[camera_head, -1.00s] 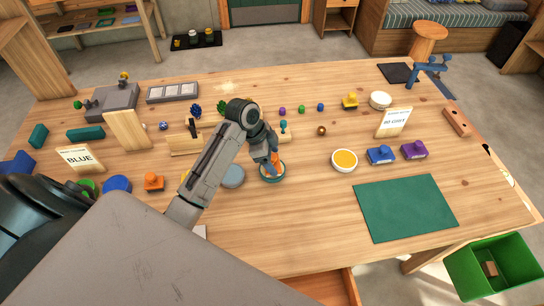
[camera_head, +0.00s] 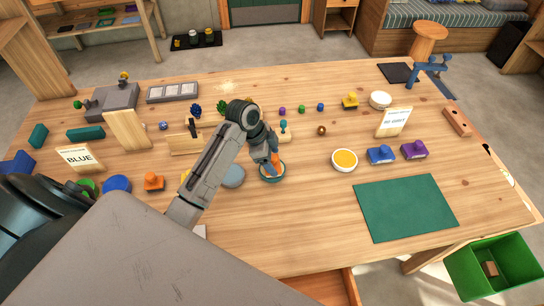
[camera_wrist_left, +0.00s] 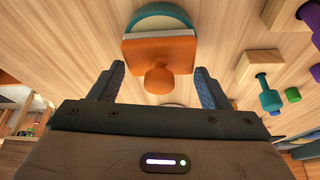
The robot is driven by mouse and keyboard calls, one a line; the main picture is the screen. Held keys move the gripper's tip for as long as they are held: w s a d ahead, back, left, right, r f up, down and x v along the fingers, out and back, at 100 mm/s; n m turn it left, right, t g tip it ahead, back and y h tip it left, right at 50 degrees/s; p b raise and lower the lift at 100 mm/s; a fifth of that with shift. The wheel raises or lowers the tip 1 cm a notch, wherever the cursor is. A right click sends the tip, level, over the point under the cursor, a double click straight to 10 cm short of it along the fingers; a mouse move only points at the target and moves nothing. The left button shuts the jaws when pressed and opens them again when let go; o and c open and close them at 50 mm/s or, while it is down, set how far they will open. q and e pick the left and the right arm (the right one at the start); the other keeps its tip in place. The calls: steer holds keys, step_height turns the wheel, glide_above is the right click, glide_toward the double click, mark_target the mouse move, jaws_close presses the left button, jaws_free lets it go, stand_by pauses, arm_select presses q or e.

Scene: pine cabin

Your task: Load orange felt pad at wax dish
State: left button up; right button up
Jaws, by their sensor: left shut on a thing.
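The orange felt pad (camera_wrist_left: 160,52) is an orange block with a round knob and a pale layer at its far edge. In the head view my left gripper (camera_head: 274,158) points down over the wax dish (camera_head: 263,178), a small round teal-rimmed dish with a pale inside. The dish's teal rim (camera_wrist_left: 160,12) shows beyond the pad in the wrist view. The pad hides much of the dish, and I cannot tell whether they touch. My right gripper is out of view.
Another orange knobbed block (camera_head: 154,181) stands at the left. A yellow-filled dish (camera_head: 344,160), blue stamp (camera_head: 381,154) and purple stamp (camera_head: 414,150) stand to the right. A green mat (camera_head: 405,208) lies clear at front right. A grey disc (camera_head: 233,177) lies beside my arm.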

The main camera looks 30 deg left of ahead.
arm_select(q)
steer(key=shift+f, duration=0.25)
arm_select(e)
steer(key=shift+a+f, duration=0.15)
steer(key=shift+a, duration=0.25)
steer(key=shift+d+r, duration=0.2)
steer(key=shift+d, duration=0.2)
arm_select(q)
steer(key=shift+s+f+p, duration=0.1)
steer(key=shift+p, duration=0.2)
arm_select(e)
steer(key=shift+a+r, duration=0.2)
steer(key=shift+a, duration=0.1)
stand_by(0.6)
arm_select(q)
step_height(320, 180, up, 3)
steer(key=p, duration=0.3)
step_height(320, 180, up, 4)
steer(key=p, duration=0.4)
steer(key=shift+p, duration=0.35)
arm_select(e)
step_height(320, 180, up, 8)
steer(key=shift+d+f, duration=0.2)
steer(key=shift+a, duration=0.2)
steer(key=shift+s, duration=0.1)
